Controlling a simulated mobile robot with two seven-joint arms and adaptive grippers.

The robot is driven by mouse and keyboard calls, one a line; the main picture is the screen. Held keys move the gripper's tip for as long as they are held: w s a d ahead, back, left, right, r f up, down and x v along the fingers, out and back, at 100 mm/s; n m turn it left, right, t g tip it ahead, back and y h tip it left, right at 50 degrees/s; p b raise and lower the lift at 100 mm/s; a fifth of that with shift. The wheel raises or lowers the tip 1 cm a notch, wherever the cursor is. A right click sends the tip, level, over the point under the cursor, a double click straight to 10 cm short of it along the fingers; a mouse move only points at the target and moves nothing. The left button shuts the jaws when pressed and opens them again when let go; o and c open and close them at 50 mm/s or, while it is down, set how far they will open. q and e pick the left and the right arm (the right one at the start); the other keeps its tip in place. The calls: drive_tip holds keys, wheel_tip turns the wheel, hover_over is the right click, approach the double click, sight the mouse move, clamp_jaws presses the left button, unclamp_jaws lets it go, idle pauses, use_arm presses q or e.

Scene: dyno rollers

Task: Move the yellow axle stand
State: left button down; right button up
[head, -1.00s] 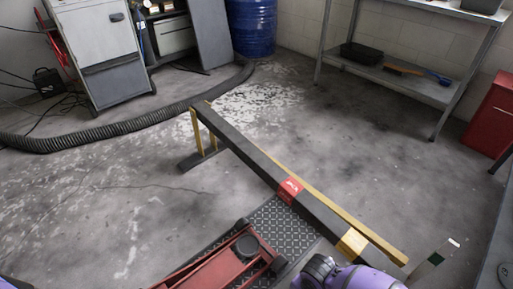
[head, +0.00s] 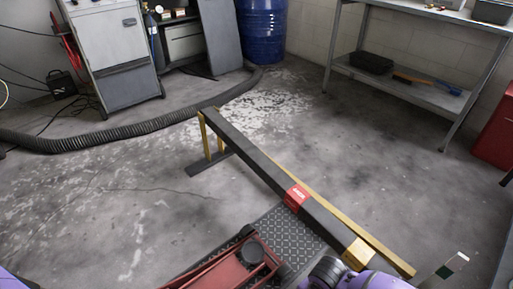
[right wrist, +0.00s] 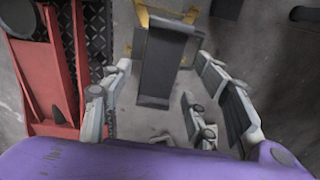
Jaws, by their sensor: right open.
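A long dark beam (head: 250,153) on yellow legs (head: 208,136), with a red label and a yellow band, stands slanting across the head view; I take it for the yellow axle stand, but cannot be sure. In the right wrist view a dark upright block (right wrist: 165,62) with yellow parts (right wrist: 143,14) at its top shows between the fingers. My right gripper (right wrist: 163,75) is open, its fingers on either side of that block; I cannot tell contact. My right arm shows at the bottom of the head view, its fingers hidden. My left gripper is not in view.
A red trolley jack (head: 230,265) sits beside a dark tread plate (head: 290,236) near my right arm. A ribbed hose (head: 120,135), a blue drum (head: 262,30) and a metal shelf (head: 410,82) lie farther back.

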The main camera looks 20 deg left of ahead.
wheel_tip(320, 180, up, 8)
drive_tip(key=shift+f, duration=0.1)
idle(0.7)
